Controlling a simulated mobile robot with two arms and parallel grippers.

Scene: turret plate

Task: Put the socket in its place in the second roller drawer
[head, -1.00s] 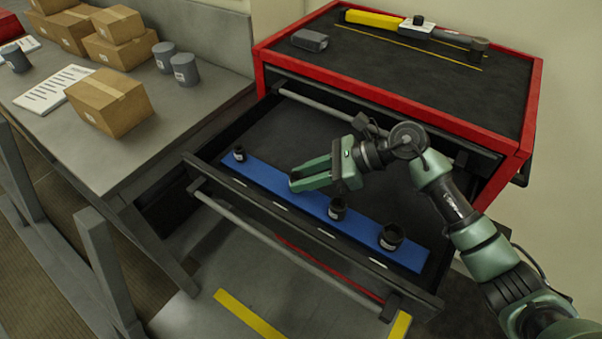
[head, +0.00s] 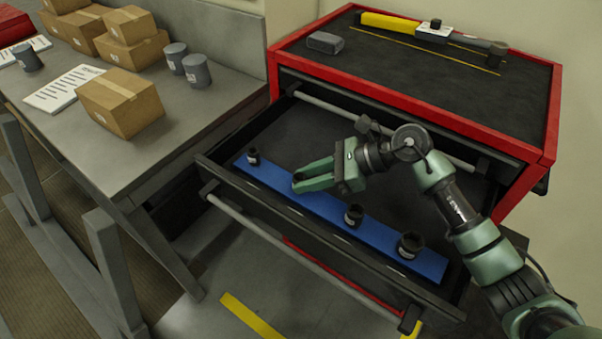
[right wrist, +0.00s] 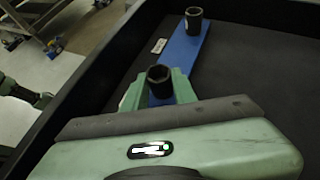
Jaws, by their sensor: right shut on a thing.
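The second roller drawer (head: 207,165) is open under the red cabinet's top. A blue strip (head: 385,232) lies along its front. A small dark socket (head: 253,157) stands at the strip's left end, with two larger ones, a middle socket (head: 354,214) and a big socket (head: 410,246), to the right. My right gripper (head: 299,181) is over the strip between the small and middle sockets. In the right wrist view its green fingers are shut on a dark socket (right wrist: 159,77), upright; another socket (right wrist: 194,20) stands beyond. I cannot tell whether the held socket touches the strip. My left gripper is not in view.
The drawer's front wall and handle bar (head: 300,262) run close in front of the strip. The drawer floor behind the strip is bare. A grey bench (head: 60,150) with cardboard boxes (head: 122,100) and grey cans stands at the left. Tools lie on the cabinet top (head: 400,80).

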